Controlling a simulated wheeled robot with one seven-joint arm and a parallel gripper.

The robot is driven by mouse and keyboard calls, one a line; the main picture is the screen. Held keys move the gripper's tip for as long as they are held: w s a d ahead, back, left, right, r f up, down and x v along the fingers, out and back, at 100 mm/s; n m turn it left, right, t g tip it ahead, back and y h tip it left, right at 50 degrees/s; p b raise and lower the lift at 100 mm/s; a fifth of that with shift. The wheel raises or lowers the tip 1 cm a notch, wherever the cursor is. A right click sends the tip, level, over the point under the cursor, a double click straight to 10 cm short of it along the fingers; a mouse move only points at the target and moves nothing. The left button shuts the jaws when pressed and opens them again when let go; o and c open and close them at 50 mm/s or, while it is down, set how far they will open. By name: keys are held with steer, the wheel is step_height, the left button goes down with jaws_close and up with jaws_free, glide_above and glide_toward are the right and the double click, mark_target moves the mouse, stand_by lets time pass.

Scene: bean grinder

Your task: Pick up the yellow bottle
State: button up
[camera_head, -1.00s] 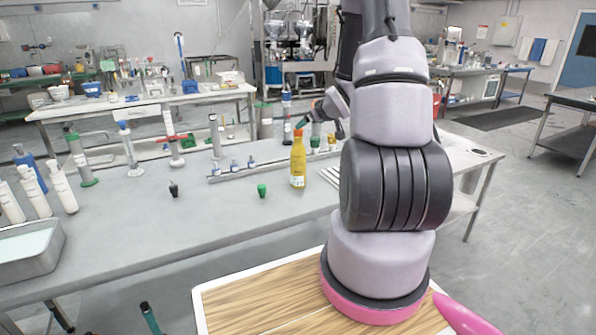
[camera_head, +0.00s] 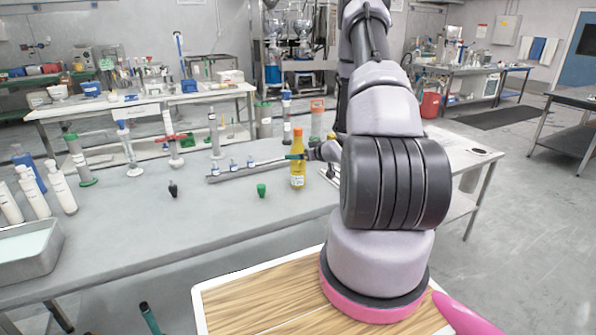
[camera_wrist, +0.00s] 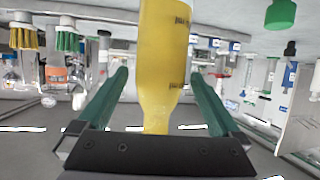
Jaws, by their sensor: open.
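The yellow bottle (camera_head: 297,176) with an orange cap stands upright on the grey workbench in the head view. My gripper (camera_head: 297,157) is level with the bottle's upper part, coming from the right, with a green finger showing at the bottle. In the wrist view, which is upside down, the yellow bottle (camera_wrist: 163,45) stands between the two green fingers of my gripper (camera_wrist: 158,75). The gripper is open, with a gap visible on each side of the bottle's narrowing part. The bottle's cap is hidden behind the gripper's dark base there.
A small green object (camera_head: 261,190) and a small black one (camera_head: 173,189) stand left of the bottle on the workbench (camera_head: 180,225). A rail with small blue-labelled bottles (camera_head: 233,165) lies behind. White bottles (camera_head: 62,190) and a metal tray (camera_head: 30,252) are far left.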

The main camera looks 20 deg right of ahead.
steer(key=x, duration=0.4)
steer(key=shift+w+f, duration=0.2)
steer(key=shift+w, duration=0.1)
steer(key=shift+a, duration=0.1)
jaws_close()
